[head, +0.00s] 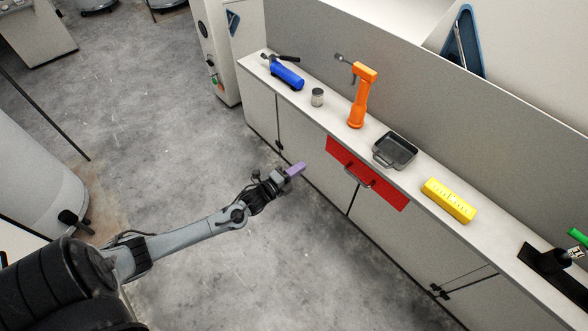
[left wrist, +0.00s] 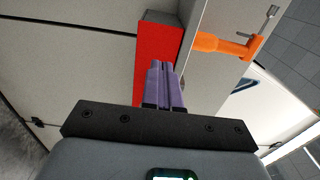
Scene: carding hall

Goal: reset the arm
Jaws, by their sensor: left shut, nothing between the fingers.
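My left arm reaches in from the left in the head view. Its gripper (head: 296,169) has purple fingers, shut and empty, in the air in front of the cabinet. In the left wrist view the two purple fingers (left wrist: 166,85) lie together, with the red drawer front (left wrist: 153,48) behind them. My right gripper is not in view.
On the narrow counter (head: 415,192) stand a blue tool (head: 287,76), a grey can (head: 317,97), an orange drill-like tool (head: 359,98), a dark pan (head: 395,150), a yellow block (head: 448,199) and a black holder (head: 552,268). The floor (head: 160,130) around the arm is clear.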

